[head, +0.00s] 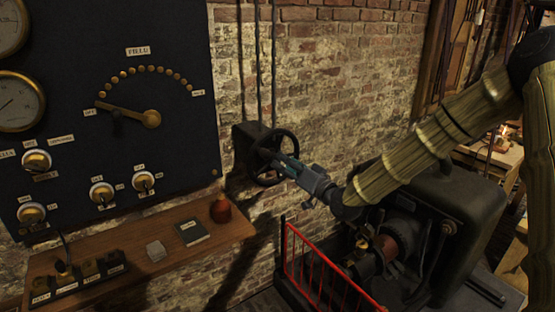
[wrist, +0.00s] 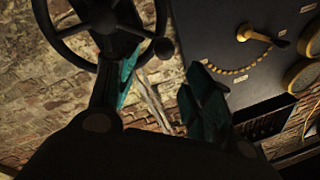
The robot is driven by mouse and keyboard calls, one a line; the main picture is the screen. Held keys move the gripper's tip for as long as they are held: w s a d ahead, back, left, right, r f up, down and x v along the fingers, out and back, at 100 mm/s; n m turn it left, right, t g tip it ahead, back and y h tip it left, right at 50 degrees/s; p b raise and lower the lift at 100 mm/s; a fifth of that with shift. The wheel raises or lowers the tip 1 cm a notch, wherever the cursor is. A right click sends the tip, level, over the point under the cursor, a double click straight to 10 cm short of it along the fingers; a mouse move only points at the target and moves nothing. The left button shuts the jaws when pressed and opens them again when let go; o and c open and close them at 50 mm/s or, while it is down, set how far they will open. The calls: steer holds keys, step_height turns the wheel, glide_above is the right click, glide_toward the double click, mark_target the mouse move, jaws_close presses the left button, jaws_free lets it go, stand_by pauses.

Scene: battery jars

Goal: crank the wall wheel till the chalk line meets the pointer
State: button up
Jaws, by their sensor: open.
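The dark spoked wall wheel (head: 264,152) sits on a bracket on the brick wall, right of the black panel. It also shows at the upper left of the wrist view (wrist: 62,33), with a round dark knob (wrist: 165,47) at its rim. My gripper (head: 284,164) reaches to the wheel's lower right side in the head view. In the wrist view its teal fingers (wrist: 160,78) stand apart with nothing between them, the left one close to the wheel and overlapping its edge. Contact cannot be told. I cannot make out a chalk line or a pointer at the wheel.
The black panel (head: 70,110) carries gauges, knobs and a brass FIELD lever (head: 150,118). A red railing (head: 318,272) and a dark machine (head: 455,215) stand below my arm.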

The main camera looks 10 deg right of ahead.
steer(key=shift+v, duration=1.15)
